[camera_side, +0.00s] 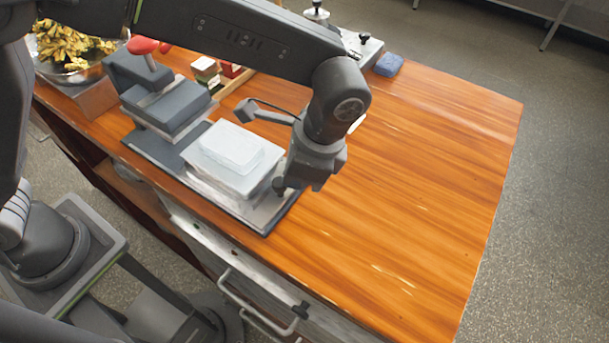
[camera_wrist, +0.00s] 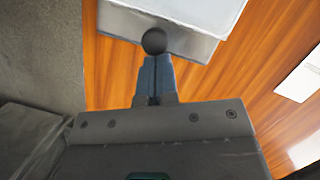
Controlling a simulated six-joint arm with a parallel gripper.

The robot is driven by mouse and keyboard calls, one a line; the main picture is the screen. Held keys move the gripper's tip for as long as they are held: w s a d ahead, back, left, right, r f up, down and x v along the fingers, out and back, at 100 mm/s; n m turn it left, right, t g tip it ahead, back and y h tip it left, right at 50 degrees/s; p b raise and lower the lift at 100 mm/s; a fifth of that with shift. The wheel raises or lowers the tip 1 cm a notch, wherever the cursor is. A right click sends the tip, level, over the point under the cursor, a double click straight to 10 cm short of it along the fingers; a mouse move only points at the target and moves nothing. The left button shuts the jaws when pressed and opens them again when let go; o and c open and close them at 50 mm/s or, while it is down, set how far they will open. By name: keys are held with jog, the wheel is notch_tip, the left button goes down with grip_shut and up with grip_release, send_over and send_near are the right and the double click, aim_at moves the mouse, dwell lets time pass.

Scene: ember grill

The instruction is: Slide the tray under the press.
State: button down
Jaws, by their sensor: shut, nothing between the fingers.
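The press (camera_side: 165,110) is a dark grey block with a red knob, at the left end of a dark base plate (camera_side: 153,150). The pale tray (camera_side: 238,182) sits on the right part of that plate, beside the press and apart from its block. A white slab lies on the tray. My gripper (camera_side: 281,187) is shut and empty, low at the tray's right end. In the wrist view my closed fingertips (camera_wrist: 155,62) are right at a dark round knob (camera_wrist: 154,41) at the tray's edge; I cannot tell whether they touch it.
A metal bowl of yellow pieces (camera_side: 68,45) stands at the back left. Small boxes (camera_side: 206,70) stand behind the press. A blue cloth (camera_side: 389,65) lies at the back. The wooden counter (camera_side: 430,190) is clear to the right; its front edge runs close to the base plate.

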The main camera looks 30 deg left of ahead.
aim_at(246, 137)
jog(key=a, duration=1.5)
jog(key=shift+f, duration=0.1)
jog(key=shift+d, duration=0.1)
jog(key=d, duration=0.1)
jog(key=w+d, duration=0.1)
jog(key=d, duration=0.1)
jog(key=shift+w+d+r, duration=0.2)
jog(key=shift+w+r, duration=0.1)
jog(key=shift+w, duration=0.05)
jog(key=v, duration=0.9)
jog(key=s+a+r+n+t+h, duration=0.2)
jog(key=s+a+r+n, duration=0.1)
jog(key=a+r, duration=0.25)
jog(key=s+a+f+n+t+h, duration=0.1)
jog(key=s+a+n+t, duration=0.4)
jog(key=s+a+n, duration=0.4)
jog(key=shift+s+a+f+n, duration=0.3)
jog(key=shift+s+a, duration=0.15)
jog(key=shift+s, duration=0.5)
